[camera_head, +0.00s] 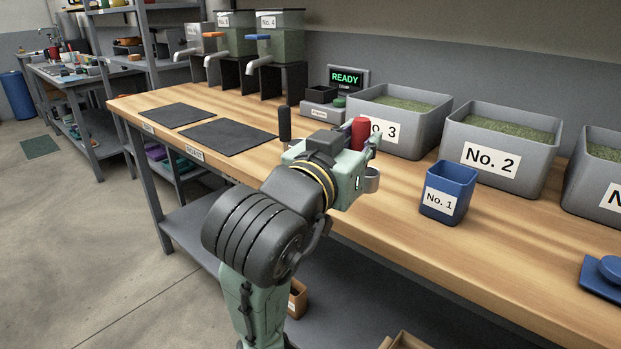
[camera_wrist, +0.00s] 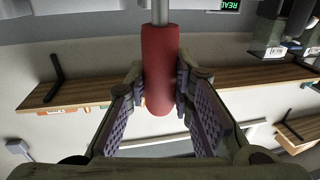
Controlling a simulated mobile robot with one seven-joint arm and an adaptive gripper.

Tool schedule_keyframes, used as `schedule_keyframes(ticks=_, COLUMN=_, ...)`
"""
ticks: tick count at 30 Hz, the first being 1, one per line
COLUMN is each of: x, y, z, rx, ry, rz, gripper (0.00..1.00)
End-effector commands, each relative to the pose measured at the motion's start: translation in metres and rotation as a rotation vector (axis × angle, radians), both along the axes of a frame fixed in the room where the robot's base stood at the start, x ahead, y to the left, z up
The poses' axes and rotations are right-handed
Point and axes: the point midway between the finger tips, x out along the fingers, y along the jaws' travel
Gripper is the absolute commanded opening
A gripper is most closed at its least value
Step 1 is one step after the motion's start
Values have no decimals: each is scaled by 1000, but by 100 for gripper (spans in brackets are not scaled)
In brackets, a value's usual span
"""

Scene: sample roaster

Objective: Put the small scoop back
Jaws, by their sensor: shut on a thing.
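The small scoop has a red handle (camera_head: 360,132) and, below it, a metal part (camera_head: 371,180) that shows beside my gripper. My gripper (camera_head: 357,143) is shut on the red handle, above the wooden bench (camera_head: 400,225) in front of the grey No. 3 bin (camera_head: 411,139). In the wrist view the handle (camera_wrist: 159,72) sits between the two finger pads, with a metal shaft (camera_wrist: 160,12) running out of the top of the picture. The scoop's bowl is not clearly seen there. The spot where the scoop belongs cannot be told.
A blue No. 1 cup (camera_head: 447,193) stands on the bench to the right, before the grey No. 2 bin (camera_head: 503,188). A scale with a READY display (camera_head: 347,78) is behind. Dark mats (camera_head: 228,137) lie to the left. A black upright handle (camera_head: 284,124) stands close to my gripper.

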Motion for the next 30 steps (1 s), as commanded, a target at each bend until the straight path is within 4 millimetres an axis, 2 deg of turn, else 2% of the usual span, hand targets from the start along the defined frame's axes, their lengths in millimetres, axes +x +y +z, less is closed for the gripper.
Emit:
schedule_keyframes(ticks=5, x=-1, y=-4, z=0, rx=-2, ry=3, rz=-16, gripper=0)
schedule_keyframes(ticks=13, x=22, y=1, z=3, rx=-4, ry=8, rz=-15, gripper=0)
schedule_keyframes(ticks=15, x=41, y=5, z=-7, rx=-5, ry=7, rz=-15, gripper=0)
schedule_keyframes(ticks=24, x=118, y=23, z=-14, rx=-2, ry=4, rz=-15, gripper=0)
schedule_keyframes(ticks=30, x=148, y=29, z=-17, rx=-1, ry=0, rz=-15, gripper=0)
